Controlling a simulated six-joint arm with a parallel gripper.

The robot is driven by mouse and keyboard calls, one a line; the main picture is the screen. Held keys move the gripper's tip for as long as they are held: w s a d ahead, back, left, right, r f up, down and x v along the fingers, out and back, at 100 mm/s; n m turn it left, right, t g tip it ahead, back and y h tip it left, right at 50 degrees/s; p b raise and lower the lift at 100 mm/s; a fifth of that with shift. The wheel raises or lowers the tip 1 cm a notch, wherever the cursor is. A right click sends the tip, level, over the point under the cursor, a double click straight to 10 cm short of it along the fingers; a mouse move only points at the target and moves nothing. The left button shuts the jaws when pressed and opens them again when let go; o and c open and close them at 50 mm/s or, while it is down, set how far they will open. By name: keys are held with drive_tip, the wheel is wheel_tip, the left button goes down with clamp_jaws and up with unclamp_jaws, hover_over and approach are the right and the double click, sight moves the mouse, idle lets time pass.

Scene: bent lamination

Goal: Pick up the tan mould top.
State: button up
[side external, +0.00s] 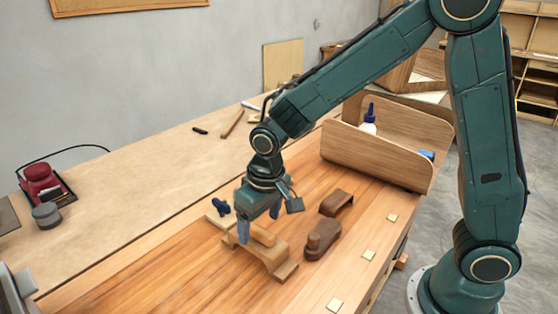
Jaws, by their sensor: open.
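The tan mould top (264,236) is a light wooden piece on the workbench, lying on or against a wider stepped tan piece (283,268). Where one tan piece ends and the other begins is hard to tell. My gripper (259,226) points down right over the tan pieces, with its fingers apart. One blue-grey finger hangs at the left end of the mould top, and the other is towards its back right side. Whether the fingers touch the wood cannot be told from this view. The gripper hides part of the mould top's back.
Two dark brown mould pieces, a blocky one (322,240) and an arched one (337,202), lie to the right. A wooden caddy (388,150) with a glue bottle (369,123) stands behind. The front-left bench is clear.

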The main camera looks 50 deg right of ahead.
sight(256, 240)
drive_tip(key=shift+f, duration=0.65)
drive_tip(key=shift+w, duration=0.1)
drive_tip(key=shift+w+a+f, duration=0.1)
drive_tip(key=shift+w+f, duration=0.05)
drive_tip(key=shift+f, duration=0.7)
drive_tip(key=shift+w+f, duration=0.2)
drive_tip(key=shift+f, duration=0.6)
drive_tip(key=shift+w+a+f, duration=0.1)
drive_tip(key=shift+w+f, duration=0.05)
drive_tip(key=shift+f, duration=0.7)
drive_tip(key=c, duration=1.3)
